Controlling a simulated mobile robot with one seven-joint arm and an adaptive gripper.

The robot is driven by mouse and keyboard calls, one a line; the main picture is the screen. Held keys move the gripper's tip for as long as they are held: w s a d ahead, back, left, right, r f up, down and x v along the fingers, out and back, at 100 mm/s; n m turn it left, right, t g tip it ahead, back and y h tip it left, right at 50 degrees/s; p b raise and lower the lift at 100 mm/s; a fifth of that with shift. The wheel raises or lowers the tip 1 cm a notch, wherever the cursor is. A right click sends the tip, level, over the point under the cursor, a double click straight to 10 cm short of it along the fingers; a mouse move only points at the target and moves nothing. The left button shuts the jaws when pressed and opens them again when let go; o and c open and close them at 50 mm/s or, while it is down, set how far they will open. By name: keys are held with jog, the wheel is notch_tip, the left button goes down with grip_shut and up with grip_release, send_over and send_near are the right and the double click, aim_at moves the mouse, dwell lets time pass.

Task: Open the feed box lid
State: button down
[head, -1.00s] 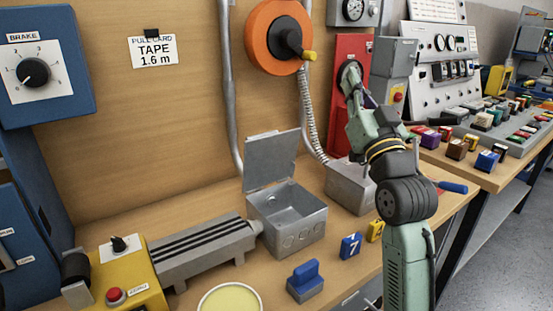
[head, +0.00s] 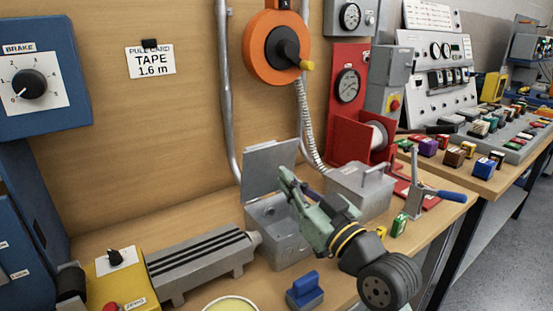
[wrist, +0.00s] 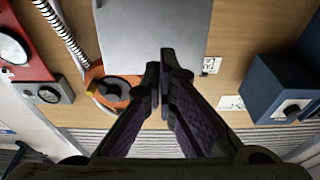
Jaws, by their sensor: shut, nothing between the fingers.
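A grey open-topped box (head: 283,246) stands on the bench, with its flat lid (head: 262,168) raised at the back. To its right is a second grey box (head: 350,196) with a bar handle on its closed top. No label shows which one is the feed box. My gripper (head: 290,182) is over the open box, in front of the raised lid, and hides part of both. In the wrist view my gripper (wrist: 160,82) is shut and empty, its dark fingers before the grey lid panel (wrist: 150,30). Whether they touch the lid cannot be told.
An orange reel (head: 262,45) and grey conduits are on the wall behind. A ribbed grey block (head: 195,262) and a yellow control box (head: 125,268) stand at left. A red stand with a spool (head: 378,135) is at right.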

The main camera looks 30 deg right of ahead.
aim_at(267, 159)
jog(key=p+x, duration=0.1)
jog(key=x, duration=0.3)
jog(key=shift+r, duration=0.1)
jog(key=shift+w+p, duration=0.3)
jog(key=shift+w, duration=0.05)
jog(key=shift+w+r+p, duration=0.15)
jog(key=shift+r+p, duration=0.1)
jog(key=shift+p, duration=0.15)
jog(key=shift+w+a+r+g+p, duration=0.1)
jog(key=shift+w+r+g+p, duration=0.2)
jog(key=shift+w+g+p, duration=0.45)
jog(key=shift+w+f+b, duration=0.1)
jog(key=shift+w+b, duration=0.5)
jog(key=shift+w, duration=0.65)
